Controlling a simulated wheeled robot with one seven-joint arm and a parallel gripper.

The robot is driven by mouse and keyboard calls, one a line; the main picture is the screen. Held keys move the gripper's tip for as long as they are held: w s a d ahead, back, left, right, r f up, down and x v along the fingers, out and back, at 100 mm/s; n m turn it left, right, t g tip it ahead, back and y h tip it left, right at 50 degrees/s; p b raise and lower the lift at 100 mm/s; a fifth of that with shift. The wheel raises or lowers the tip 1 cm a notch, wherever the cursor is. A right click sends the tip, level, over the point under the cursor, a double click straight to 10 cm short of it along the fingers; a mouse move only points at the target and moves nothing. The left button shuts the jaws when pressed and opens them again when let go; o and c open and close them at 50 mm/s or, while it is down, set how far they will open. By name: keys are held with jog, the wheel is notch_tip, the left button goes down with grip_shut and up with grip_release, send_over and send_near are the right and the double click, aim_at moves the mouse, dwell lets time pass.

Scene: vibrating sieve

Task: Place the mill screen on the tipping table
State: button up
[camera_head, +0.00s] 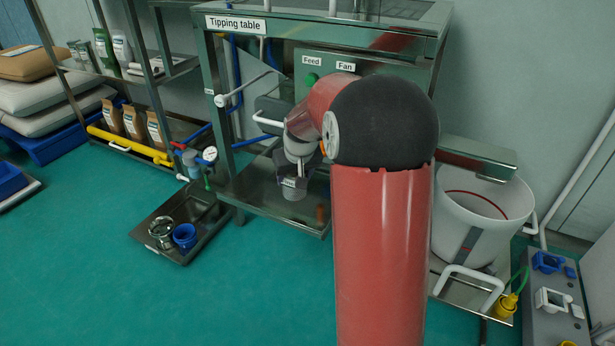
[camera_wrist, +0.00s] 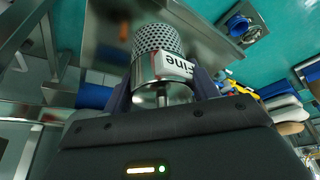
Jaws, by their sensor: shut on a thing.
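The mill screen (camera_wrist: 158,42) is a perforated metal cylinder with a solid metal collar and a white label reading "Fine". In the wrist view my gripper (camera_wrist: 163,88) is shut on it, with a dark finger on each side of the collar. In the head view my gripper (camera_head: 294,182) is low in front of the tipping table's frame, below its top and above a lower metal shelf; the screen is small and hard to make out there. The tipping table (camera_head: 330,17) is a steel frame with a flat top and a "Tipping table" sign. My red arm hides part of its front.
A control panel (camera_head: 330,72) with "Feed" and "Fan" labels is behind my arm. A floor tray (camera_head: 150,238) at left holds a metal ring part (camera_head: 161,232) and a blue part (camera_head: 185,236). A white drum (camera_head: 480,215) stands right. Green floor is clear at front left.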

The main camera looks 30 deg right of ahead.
jog(key=w+d, duration=0.5)
jog(key=d, duration=0.2)
jog(key=f, duration=0.6)
jog(key=shift+a+f, duration=0.1)
jog(key=shift+a, duration=0.25)
jog(key=shift+w+d+f, duration=0.15)
jog(key=shift+d+f, duration=0.05)
jog(key=shift+f, duration=0.2)
jog(key=shift+f, duration=0.2)
jog(key=o, duration=1.2)
